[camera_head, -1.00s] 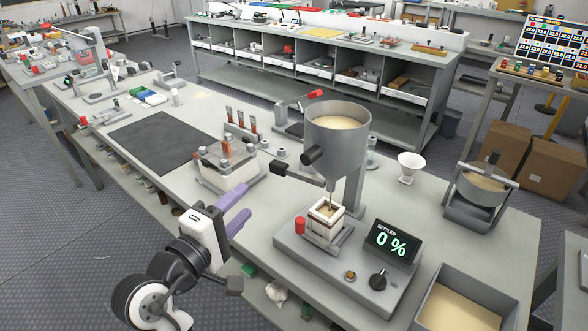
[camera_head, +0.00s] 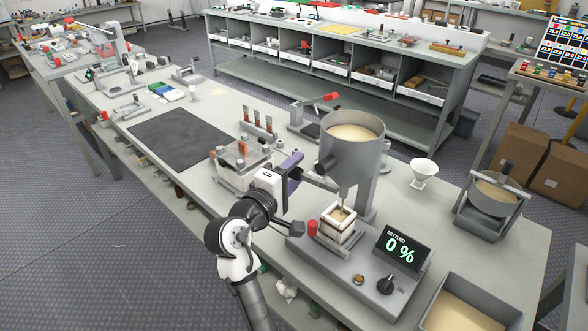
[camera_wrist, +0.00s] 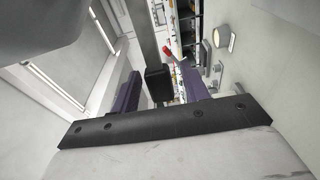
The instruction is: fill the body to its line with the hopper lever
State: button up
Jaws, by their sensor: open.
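The grey hopper (camera_head: 352,150) holds pale sand. Its lever (camera_head: 320,182) sticks out to the left; in the head view its black end is hidden behind my gripper (camera_head: 291,172). In the wrist view a black block, which looks like the lever's handle (camera_wrist: 157,82), sits between the two purple fingers of my open gripper (camera_wrist: 161,88), with a gap visible on its right. The square pale body (camera_head: 339,224) stands upright in its holder under the hopper's spout. The display (camera_head: 401,249) reads "SETTLED 0 %".
The grey base (camera_head: 335,266) carries a red knob (camera_head: 312,229) and a black dial (camera_head: 386,285). A clamped fixture (camera_head: 240,165) stands close to the left of my gripper. A white funnel (camera_head: 423,172) and a sand tray (camera_head: 465,305) lie to the right.

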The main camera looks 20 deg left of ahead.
jog(key=shift+c, duration=0.3)
grip_shut()
jog(key=shift+w+d+r+m+h+p, duration=0.1)
jog(key=shift+w+m+h+p, duration=0.3)
jog(key=shift+w+m+h, duration=0.4)
jog(key=shift+w+d+g+h, duration=0.2)
jog(key=shift+g+h, duration=0.2)
jog(key=shift+h, duration=0.3)
jog(key=shift+o, duration=0.3)
grip_release()
jog(key=shift+s+a, duration=0.1)
jog(key=b+v, duration=0.3)
jog(key=v, duration=1)
jog(key=shift+s, duration=0.35)
